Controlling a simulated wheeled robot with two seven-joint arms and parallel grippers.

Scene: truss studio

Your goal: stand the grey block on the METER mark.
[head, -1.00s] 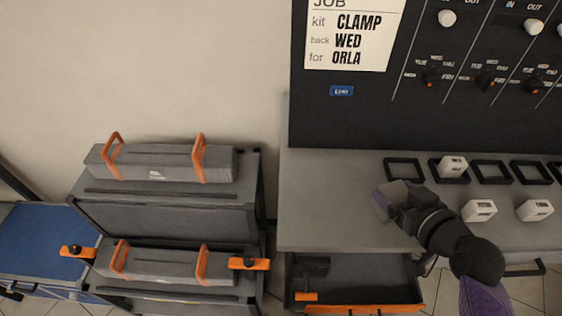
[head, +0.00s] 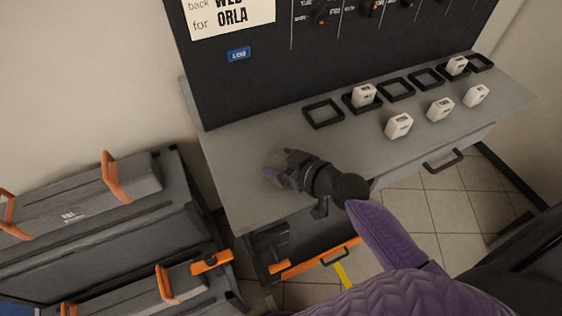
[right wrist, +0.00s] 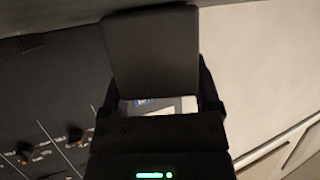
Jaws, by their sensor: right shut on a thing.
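My right gripper (head: 278,172) is shut on a small grey block (head: 273,158), held over the left part of the grey bench top (head: 235,185). In the right wrist view a dark grey slab (right wrist: 150,50) fills the space at the fingers, with a pale printed patch below it; its print is unreadable. A row of black square frames runs along the back of the bench; the leftmost frame (head: 310,118) is empty. White blocks stand in two frames, one block (head: 363,95) second from left and another (head: 457,65) farther right. I cannot read which mark is METER. My left gripper is out of view.
Three loose white blocks, the nearest one (head: 398,126), stand in front of the frames. A black panel (head: 240,90) with knobs rises behind the bench. Grey cases (head: 85,205) with orange handles are at left.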

